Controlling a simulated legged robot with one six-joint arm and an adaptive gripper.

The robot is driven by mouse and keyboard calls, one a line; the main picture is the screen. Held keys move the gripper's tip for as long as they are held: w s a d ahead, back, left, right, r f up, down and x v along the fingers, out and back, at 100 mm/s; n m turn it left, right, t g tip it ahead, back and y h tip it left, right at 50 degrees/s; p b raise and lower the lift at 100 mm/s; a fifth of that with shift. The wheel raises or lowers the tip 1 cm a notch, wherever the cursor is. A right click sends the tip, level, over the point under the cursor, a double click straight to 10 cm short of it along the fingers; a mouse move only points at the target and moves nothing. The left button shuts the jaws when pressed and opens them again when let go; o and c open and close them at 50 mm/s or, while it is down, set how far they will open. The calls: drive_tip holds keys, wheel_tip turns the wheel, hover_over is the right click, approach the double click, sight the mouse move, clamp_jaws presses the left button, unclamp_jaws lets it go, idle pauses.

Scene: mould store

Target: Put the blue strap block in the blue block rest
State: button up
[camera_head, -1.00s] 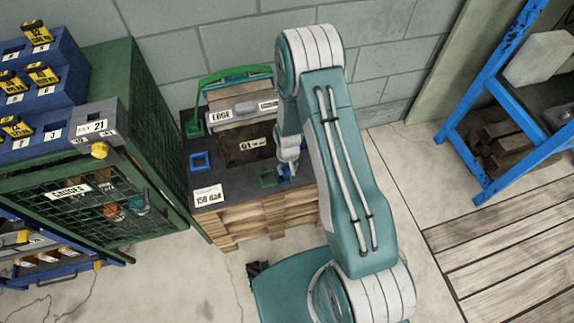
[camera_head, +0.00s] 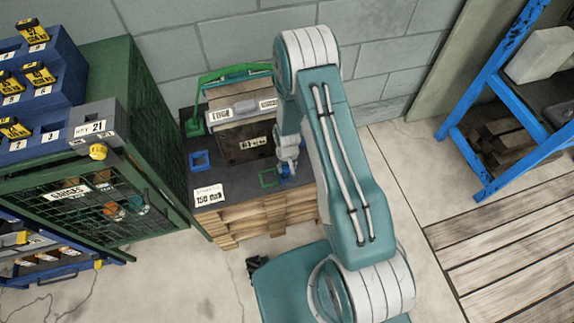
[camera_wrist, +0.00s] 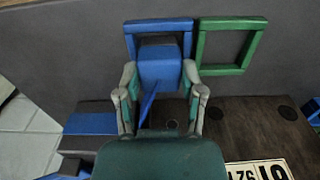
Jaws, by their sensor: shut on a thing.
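The blue strap block (camera_wrist: 160,66) is held between the two fingers of my gripper (camera_wrist: 160,88), which is shut on it in the wrist view. A thin blue strap hangs from the block towards my palm. A blue square frame (camera_wrist: 131,42), the blue block rest, lies behind the block. The block hides the lower middle of this frame. I cannot tell how high the block is above it. In the head view my gripper (camera_head: 287,168) is at the dark table's right side, where it mostly hides the block and that frame.
A green square frame (camera_wrist: 202,45) lies right beside the blue one. Another blue frame (camera_head: 200,161) lies at the table's left. A dark plate with a number label (camera_head: 232,148) and a green handle (camera_head: 193,122) are behind. A green mesh cage (camera_head: 100,195) stands left.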

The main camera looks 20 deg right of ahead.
idle(0.4)
drive_tip(key=o, duration=1.2)
drive_tip(key=shift+c, duration=0.2)
wheel_tip(320, 180, up, 12)
